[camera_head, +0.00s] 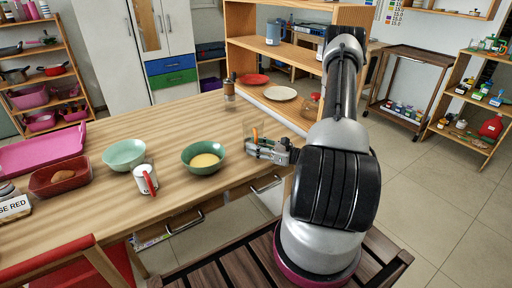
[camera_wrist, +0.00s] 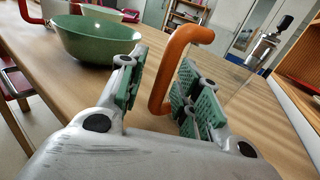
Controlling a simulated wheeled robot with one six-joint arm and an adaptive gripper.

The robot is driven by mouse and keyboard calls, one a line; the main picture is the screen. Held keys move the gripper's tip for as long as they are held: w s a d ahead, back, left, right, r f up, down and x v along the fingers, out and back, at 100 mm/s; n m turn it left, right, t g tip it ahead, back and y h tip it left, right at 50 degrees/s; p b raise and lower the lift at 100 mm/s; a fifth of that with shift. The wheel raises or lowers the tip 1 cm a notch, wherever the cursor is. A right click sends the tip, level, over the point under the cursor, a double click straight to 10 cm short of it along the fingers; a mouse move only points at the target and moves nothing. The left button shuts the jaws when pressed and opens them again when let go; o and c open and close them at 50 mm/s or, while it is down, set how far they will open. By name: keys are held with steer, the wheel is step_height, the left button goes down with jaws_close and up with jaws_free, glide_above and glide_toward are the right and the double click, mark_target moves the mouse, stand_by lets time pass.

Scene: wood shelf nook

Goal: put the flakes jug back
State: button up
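The jug shows mainly as an orange handle (camera_wrist: 168,72) in the wrist view; its body looks see-through and is hard to make out. In the head view the orange handle (camera_head: 255,134) stands near the table's right edge, at my gripper's tip. My gripper (camera_head: 252,148) reaches in low from the right. In the wrist view the fingers of my gripper (camera_wrist: 160,88) stand on either side of the handle. A gap shows between the left finger and the handle; the right pads are close to it, and contact is unclear.
A green bowl (camera_head: 201,168) with yellow contents stands just left of my gripper. A white can (camera_head: 143,184) with a red handle, a pale green bowl (camera_head: 124,152) and a red tray (camera_head: 45,186) stand further left. A dark-topped jar (camera_head: 229,92) stands behind. A wooden shelf (camera_head: 262,58) holds plates.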

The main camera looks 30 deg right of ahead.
steer(key=shift+r, duration=0.1)
steer(key=shift+s+d, duration=0.15)
steer(key=v, duration=1.1)
steer(key=s+a+r+n+g, duration=0.3)
steer(key=a+r+n+g, duration=0.4)
steer(key=r+n, duration=0.1)
steer(key=s+a+r+n+g, duration=0.4)
steer(key=a+r+n+g, duration=0.25)
steer(key=r+n, duration=0.2)
steer(key=s+r+n+t+h, duration=0.1)
steer(key=s+r+n+h, duration=0.3)
steer(key=r+n+h, duration=0.1)
steer(key=s+d+r+n+t+h, duration=0.1)
steer(key=s+r+n+t+h, duration=0.1)
steer(key=s+r+n+h, duration=0.2)
step_height(320, 180, up, 5)
steer(key=n+h, duration=0.1)
steer(key=n, duration=0.2)
steer(key=shift+d, duration=0.2)
